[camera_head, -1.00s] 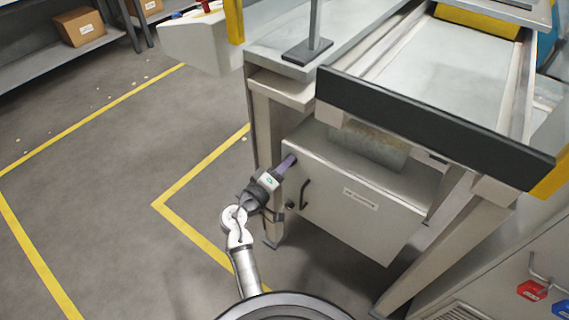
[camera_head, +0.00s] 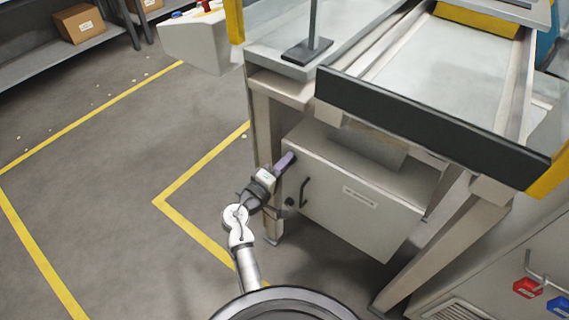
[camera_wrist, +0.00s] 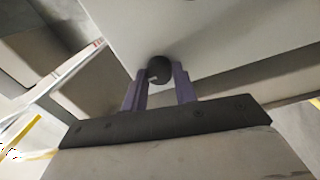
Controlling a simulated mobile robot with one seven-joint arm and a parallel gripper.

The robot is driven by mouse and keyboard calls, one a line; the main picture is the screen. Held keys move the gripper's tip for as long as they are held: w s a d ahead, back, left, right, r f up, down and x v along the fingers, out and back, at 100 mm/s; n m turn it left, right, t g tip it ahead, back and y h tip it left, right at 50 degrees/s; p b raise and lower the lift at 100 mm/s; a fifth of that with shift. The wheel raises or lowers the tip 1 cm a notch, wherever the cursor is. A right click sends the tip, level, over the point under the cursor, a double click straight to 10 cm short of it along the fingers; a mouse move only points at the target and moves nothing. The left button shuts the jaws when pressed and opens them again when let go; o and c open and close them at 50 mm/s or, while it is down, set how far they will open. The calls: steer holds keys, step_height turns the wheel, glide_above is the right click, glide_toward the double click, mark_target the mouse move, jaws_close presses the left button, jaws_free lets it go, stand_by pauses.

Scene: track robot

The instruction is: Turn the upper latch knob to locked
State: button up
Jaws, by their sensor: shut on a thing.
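The grey cabinet (camera_head: 352,205) stands under the conveyor frame, its front door facing my arm. My gripper (camera_head: 287,158) reaches the door's upper left corner. In the wrist view my gripper (camera_wrist: 160,80) has its two purple fingers closed on the dark round upper latch knob (camera_wrist: 159,68), one finger on each side. A pale mark shows on the knob's face. In the head view the fingers hide the upper knob. The lower latch knob (camera_head: 289,202) is dark and sits below, near the door's left edge, beside the black door handle (camera_head: 305,191).
A table leg (camera_head: 262,130) stands just left of the cabinet. The conveyor's dark front bar (camera_head: 425,125) overhangs above. Red and blue items (camera_head: 528,288) hang at the lower right. Floor with yellow lines (camera_head: 190,165) is open to the left.

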steer(key=o, duration=1)
steer(key=b+v, duration=0.3)
steer(key=v, duration=1)
steer(key=shift+s+a, duration=0.2)
steer(key=shift+s, duration=0.15)
